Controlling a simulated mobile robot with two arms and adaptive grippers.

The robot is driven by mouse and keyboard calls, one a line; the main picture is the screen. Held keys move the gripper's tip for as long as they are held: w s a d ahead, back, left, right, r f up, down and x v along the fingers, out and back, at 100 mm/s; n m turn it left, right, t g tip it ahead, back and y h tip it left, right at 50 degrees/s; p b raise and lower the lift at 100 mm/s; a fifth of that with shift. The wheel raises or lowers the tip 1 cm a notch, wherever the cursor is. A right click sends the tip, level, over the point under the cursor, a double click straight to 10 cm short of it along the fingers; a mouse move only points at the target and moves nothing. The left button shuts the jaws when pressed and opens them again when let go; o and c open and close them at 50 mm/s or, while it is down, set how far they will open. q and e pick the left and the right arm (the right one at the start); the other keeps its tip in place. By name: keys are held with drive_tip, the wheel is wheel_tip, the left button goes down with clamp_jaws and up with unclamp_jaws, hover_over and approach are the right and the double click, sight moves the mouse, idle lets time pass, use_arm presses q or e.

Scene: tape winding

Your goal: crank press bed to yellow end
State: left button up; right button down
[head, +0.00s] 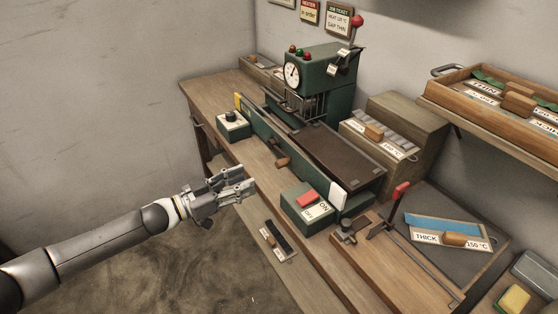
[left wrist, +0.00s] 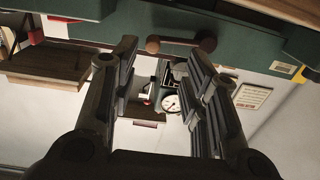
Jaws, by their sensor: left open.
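The green press (head: 318,75) with a round dial stands at the back of the bench. Its dark flat bed (head: 340,158) lies toward the near right, by the white end plate (head: 338,195). The yellow end mark (head: 238,101) is at the far left of the green rail. A wooden crank knob (head: 282,162) sticks out of the rail's front. My left gripper (head: 248,180) is open and empty, left of the knob and apart from it. My right gripper is not in view.
An ON/OFF switch box (head: 307,208) sits right of the knob; a small dial box (head: 232,126) sits left of it. A labelled strip (head: 279,241) lies on the front edge. A red-handled lever (head: 400,192) stands at the right. Open floor lies below my left arm.

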sight(277, 165)
use_arm(q)
drive_tip(key=x, duration=0.7)
drive_tip(key=r+x, duration=0.1)
drive_tip(key=x, duration=0.3)
drive_tip(key=shift+s+d, duration=0.2)
drive_tip(key=shift+s, duration=0.15)
clamp_jaws()
